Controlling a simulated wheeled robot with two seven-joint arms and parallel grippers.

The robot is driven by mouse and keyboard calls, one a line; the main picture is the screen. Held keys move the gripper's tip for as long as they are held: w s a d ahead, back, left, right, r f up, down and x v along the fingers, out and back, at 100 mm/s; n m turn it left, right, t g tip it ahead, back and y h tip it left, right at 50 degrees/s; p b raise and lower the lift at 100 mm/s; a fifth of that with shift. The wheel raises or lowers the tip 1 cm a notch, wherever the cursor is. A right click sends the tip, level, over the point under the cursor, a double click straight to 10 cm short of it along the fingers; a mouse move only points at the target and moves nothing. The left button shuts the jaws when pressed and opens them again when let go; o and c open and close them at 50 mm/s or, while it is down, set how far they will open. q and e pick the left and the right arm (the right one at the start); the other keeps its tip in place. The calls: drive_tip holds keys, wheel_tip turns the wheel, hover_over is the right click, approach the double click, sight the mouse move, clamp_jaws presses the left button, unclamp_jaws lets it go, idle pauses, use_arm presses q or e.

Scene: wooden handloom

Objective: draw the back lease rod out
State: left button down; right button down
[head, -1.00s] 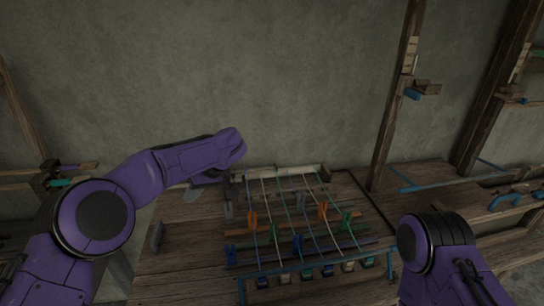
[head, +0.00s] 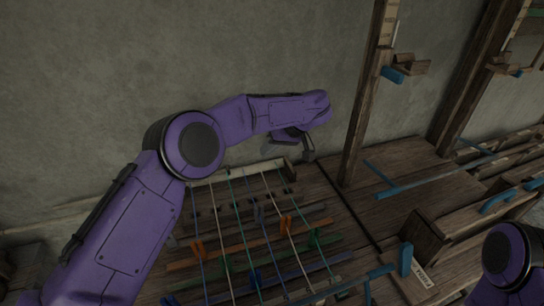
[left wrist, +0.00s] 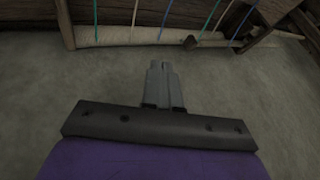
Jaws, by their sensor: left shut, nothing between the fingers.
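The loom's warp threads run from a pale back beam (head: 235,174) toward the front, and several rods cross them. An orange rod (head: 232,248) and darker rods lie among them; I cannot tell for sure which is the back lease rod. My left gripper (head: 308,154) is shut and empty, near the back right end of the pale beam and apart from the rods. In the left wrist view its closed grey fingers (left wrist: 160,68) point toward the pale beam (left wrist: 145,35), with bare floor or wall behind them. My right gripper is out of view.
Coloured clips, such as an orange one (head: 285,225), stand on the rods. A wooden post (head: 362,110) rises right of the loom. A wooden box-like part (head: 435,235) and a blue bar (head: 430,180) lie further right. The grey wall is behind.

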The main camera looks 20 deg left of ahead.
use_arm(q)
drive_tip(key=p+x, duration=0.1)
drive_tip(key=x, duration=0.8)
drive_tip(key=shift+s+a+r, duration=0.1)
drive_tip(key=shift+s+r, duration=0.05)
drive_tip(key=a, duration=0.1)
drive_tip(key=s+a+p, duration=0.1)
drive_tip(key=s+a, duration=0.1)
drive_tip(key=shift+s+a+f, duration=0.2)
drive_tip(key=shift+s+a, duration=0.05)
drive_tip(key=shift+a, duration=0.05)
drive_tip(key=shift+f, duration=0.15)
drive_tip(key=shift+p, duration=0.3)
